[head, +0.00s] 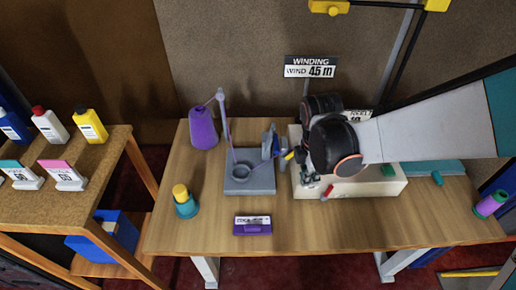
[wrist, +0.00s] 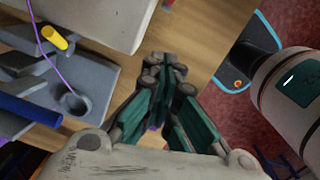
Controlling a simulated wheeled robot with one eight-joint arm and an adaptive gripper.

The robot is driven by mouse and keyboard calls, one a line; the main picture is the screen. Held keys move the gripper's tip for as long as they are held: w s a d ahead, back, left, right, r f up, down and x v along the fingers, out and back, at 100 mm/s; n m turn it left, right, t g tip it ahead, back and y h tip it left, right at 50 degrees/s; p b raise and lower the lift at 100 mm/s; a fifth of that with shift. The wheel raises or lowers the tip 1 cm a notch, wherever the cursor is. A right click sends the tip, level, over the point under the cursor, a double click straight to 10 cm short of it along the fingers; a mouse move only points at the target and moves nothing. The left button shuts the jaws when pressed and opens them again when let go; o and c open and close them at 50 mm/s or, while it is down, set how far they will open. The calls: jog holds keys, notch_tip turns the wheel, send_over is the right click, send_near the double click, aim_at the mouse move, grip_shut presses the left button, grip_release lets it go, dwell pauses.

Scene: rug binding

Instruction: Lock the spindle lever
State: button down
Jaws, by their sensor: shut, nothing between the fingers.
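The grey winder (head: 250,186) stands on the table with a blue-grey spindle disc (head: 268,142) at its right side. A short yellow-tipped piece (head: 289,155), which may be the spindle lever, sticks out beside the disc. It also shows at the upper left of the wrist view (wrist: 55,38), apart from my fingers. A small red lever (head: 328,191) is on the front of the cream machine (head: 365,187). My gripper (wrist: 165,72) is shut and empty, with its teal pads together, to the right of the winder in the wrist view. My arm hides the gripper in the head view.
A purple thread cone (head: 203,128) and a teal-and-yellow bottle (head: 185,203) stand left of the winder. A purple box (head: 252,226) lies in front of it. Purple thread (wrist: 45,48) runs to the winder's cup. The table's front right is clear.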

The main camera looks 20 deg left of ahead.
aim_at(328, 191)
jog(key=w+d+f+b, duration=0.2)
jog(key=d+f+b, duration=0.1)
jog(key=f, duration=0.4)
jog(key=shift+w+d, duration=0.25)
jog(key=shift+d, duration=0.2)
jog(key=shift+w, duration=0.1)
